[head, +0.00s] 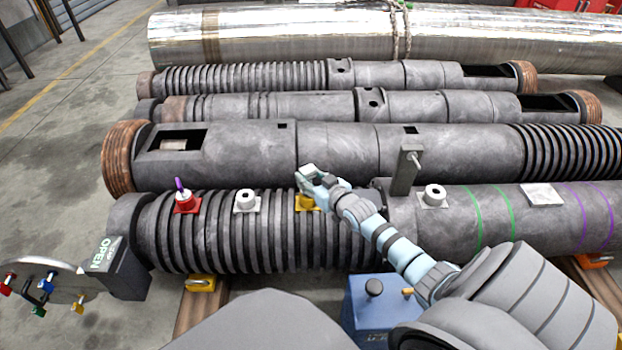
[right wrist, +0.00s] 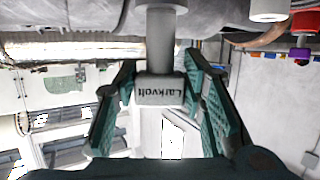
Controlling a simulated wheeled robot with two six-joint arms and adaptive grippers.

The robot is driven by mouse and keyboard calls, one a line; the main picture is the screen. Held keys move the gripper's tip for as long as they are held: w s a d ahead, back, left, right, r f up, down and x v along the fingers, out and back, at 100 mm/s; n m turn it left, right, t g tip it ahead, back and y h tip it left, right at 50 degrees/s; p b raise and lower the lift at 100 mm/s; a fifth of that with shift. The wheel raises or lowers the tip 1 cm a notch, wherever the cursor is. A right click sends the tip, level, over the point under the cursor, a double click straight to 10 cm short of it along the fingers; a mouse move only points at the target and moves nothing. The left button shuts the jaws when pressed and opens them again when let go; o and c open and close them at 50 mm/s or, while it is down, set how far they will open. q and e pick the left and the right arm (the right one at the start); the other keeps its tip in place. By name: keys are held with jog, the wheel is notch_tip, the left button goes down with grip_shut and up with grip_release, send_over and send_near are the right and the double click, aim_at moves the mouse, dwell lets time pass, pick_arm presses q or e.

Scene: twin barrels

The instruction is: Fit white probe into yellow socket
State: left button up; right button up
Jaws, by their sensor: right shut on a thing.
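The yellow socket (head: 305,204) sits on top of the ribbed front barrel. My right gripper (head: 311,182) is directly above it and partly covers it. In the right wrist view the gripper (right wrist: 163,95) is shut on the white probe (right wrist: 160,90), which carries the label "Larkvolt". Its grey-white shaft runs to the top of that view, toward the barrel. In the head view a pale end of the probe (head: 307,171) shows at the fingers. The yellow socket is not visible in the wrist view, and I cannot tell whether the tip is inside it. My left gripper is out of view.
To the right, a grey upright bracket (head: 405,170) and another white socket (head: 433,196) stand. A blue box (head: 372,310) is below.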

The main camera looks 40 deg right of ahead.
jog(key=shift+f+b, duration=0.65)
jog(key=shift+f, duration=0.1)
jog(key=o, duration=1.4)
jog(key=shift+s, duration=0.1)
jog(key=v, duration=1.2)
